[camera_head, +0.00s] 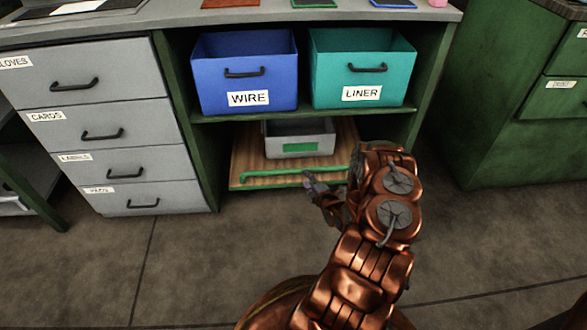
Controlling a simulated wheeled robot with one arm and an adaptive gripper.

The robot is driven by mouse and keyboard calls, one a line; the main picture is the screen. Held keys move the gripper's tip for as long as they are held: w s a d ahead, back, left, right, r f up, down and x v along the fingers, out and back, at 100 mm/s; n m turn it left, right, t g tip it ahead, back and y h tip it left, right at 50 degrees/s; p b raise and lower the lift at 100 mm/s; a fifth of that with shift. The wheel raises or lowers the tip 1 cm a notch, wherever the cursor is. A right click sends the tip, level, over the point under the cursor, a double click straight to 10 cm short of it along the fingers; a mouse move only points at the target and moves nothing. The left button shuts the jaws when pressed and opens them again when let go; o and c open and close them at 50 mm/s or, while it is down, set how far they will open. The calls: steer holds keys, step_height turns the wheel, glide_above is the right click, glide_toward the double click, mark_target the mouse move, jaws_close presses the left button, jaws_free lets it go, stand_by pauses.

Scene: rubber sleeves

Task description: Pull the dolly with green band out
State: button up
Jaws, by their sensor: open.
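The dolly (243,167) is a low wooden board on the floor in the bottom bay of the workbench, with a green bar handle (262,176) along its front edge. A grey bin (300,135) with a green band (300,148) sits on the dolly. My gripper (311,183) is open at the right part of the green handle, very close to it. I cannot tell whether its fingers are around the handle or only beside it. My arm hides the right front of the dolly.
A blue WIRE bin (245,75) and a teal LINER bin (360,72) stand on the shelf above. Grey drawers (95,120) flank the bay on the left. A green cabinet (500,120) stands at the right. The floor (190,265) in front is clear.

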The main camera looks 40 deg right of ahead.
mark_target(300, 172)
steer(key=b+x, duration=0.1)
steer(key=x, duration=0.4)
steer(key=shift+w+a+f, duration=0.1)
steer(key=shift+w+f, duration=0.1)
steer(key=shift+w, duration=0.15)
steer(key=shift+w+d, duration=0.25)
steer(key=shift+w, duration=0.4)
jaws_close()
